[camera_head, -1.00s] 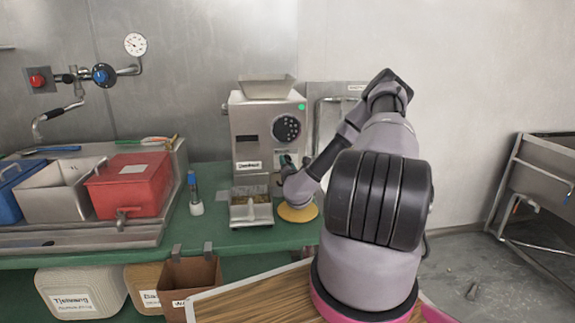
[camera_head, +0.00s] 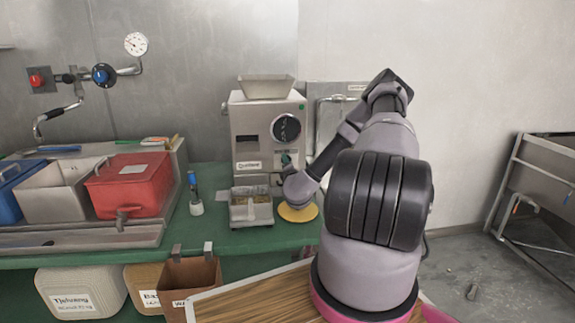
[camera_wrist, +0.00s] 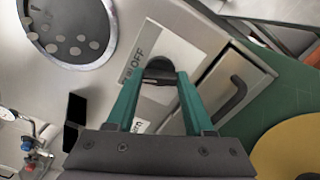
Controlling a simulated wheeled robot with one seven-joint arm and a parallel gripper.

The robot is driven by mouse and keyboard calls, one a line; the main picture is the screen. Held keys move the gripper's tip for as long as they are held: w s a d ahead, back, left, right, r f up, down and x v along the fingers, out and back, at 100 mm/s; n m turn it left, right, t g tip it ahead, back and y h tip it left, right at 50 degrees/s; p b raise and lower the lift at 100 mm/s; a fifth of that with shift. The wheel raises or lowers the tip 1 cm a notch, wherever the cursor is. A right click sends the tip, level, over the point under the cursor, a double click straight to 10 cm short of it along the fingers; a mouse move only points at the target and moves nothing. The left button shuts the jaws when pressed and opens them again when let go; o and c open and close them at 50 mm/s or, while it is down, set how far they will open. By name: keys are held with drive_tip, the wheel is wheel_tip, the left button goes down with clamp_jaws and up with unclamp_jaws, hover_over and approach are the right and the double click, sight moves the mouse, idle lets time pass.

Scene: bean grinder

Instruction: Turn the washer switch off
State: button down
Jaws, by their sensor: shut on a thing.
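The switch (camera_wrist: 160,70) is a small dark knob on a pale plate on the front of the grey metal machine (camera_head: 252,135). The word OFF (camera_wrist: 136,62) is printed next to it in the wrist view. My gripper (camera_wrist: 160,76) has two teal fingers, one on each side of the knob, and is shut on it. In the head view my gripper (camera_head: 286,162) is at the machine's lower right front, and my own wrist partly hides it. The exact angle of the knob is hard to tell.
A tray (camera_head: 251,222) sits below the machine, with a yellow disc (camera_head: 298,213) to its right on the green counter (camera_head: 225,236). A small bottle (camera_head: 195,200) stands left. A red bin (camera_head: 130,190) is in the sink area.

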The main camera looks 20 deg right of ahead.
drive_tip(key=m, duration=0.4)
drive_tip(key=shift+m, duration=0.3)
idle(0.3)
drive_tip(key=shift+c, duration=1.4)
unclamp_jaws()
drive_tip(key=shift+s, duration=0.1)
drive_tip(key=v, duration=1)
drive_tip(key=shift+s, duration=0.35)
drive_tip(key=shift+a+r, duration=0.1)
